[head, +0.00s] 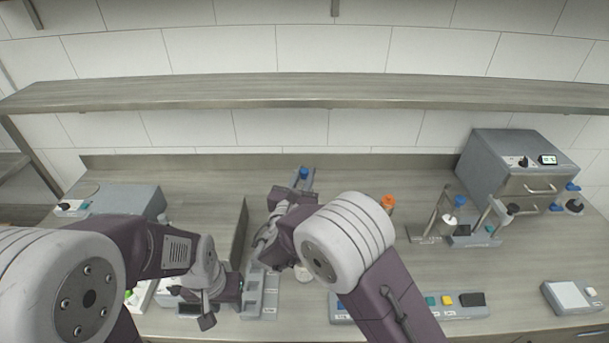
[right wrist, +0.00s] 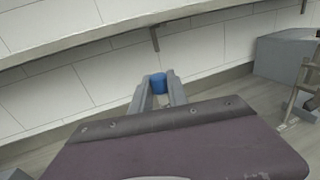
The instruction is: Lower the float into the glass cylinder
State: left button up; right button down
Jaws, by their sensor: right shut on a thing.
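My right gripper (head: 304,178) reaches toward the back of the bench and is shut on a blue-topped piece (head: 304,172). In the right wrist view the blue piece (right wrist: 158,83) sits between the two grey fingers (right wrist: 158,98). It may be the float, but anything below the blue part is hidden. I cannot clearly make out the glass cylinder; my right arm covers part of the bench. My left gripper (head: 207,321) points down at the front left, close to a grey slotted rack (head: 262,292); its finger gap does not show clearly.
A grey box (head: 125,200) stands at the left. At the right are a grey drawer cabinet (head: 515,165), a small stand with a blue-topped item (head: 460,201), and an orange-capped item (head: 388,202). A long shelf (head: 310,90) overhangs the back. A small flat device (head: 572,296) lies front right.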

jog(key=c, duration=1.2)
grip_release()
jog(key=shift+s+a, duration=0.15)
jog(key=shift+s, duration=0.05)
jog(key=b+v, duration=0.3)
jog(key=v, duration=0.5)
jog(key=shift+s, duration=0.3)
